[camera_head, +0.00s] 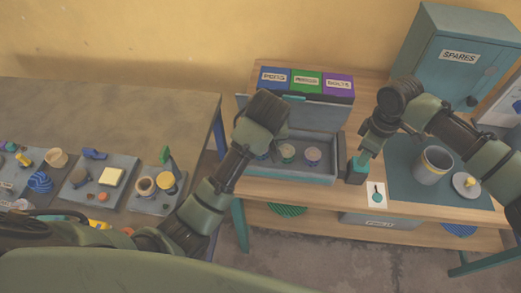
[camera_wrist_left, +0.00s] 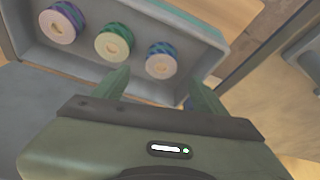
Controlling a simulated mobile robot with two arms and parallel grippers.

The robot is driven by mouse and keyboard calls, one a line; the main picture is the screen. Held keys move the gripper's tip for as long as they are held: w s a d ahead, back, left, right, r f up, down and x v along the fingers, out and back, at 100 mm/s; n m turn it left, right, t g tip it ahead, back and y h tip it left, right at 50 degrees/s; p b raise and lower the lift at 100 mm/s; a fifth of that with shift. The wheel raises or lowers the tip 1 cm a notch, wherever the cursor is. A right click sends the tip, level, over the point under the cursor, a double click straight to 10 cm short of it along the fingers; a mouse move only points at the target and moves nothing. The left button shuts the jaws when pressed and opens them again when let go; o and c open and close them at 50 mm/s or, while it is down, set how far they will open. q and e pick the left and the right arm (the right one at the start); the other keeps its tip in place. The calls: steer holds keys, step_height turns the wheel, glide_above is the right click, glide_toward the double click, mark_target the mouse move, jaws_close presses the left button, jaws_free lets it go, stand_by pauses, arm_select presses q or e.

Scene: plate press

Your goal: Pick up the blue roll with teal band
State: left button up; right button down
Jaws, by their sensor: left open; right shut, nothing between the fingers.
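The blue roll with teal band (camera_wrist_left: 161,60) lies in a grey tray (camera_wrist_left: 208,68), cream end face toward the left wrist camera. My left gripper (camera_wrist_left: 158,90) is open. Its fingers are on either side of the roll in the picture, the roll just beyond the tips; I cannot tell how deep they reach. A green roll (camera_wrist_left: 114,42) and a purple roll (camera_wrist_left: 62,23) lie in line beside it. In the head view my left wrist covers most of the blue roll. My right gripper (camera_head: 364,153) is shut and empty, right of the tray, beside a dark block (camera_head: 355,175).
Blue, green and purple labelled bins (camera_head: 306,80) stand behind the tray. A grey cup (camera_head: 432,166) and a lid (camera_head: 466,185) are on a dark mat at right. A SPARES cabinet (camera_head: 448,60) stands behind. The left table (camera_head: 110,110) holds trays of small parts.

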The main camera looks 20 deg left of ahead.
arm_select(q)
steer(key=shift+x, duration=3.5)
steer(key=c, duration=1.4)
steer(key=shift+c, duration=0.2)
steer(key=shift+r, duration=0.1)
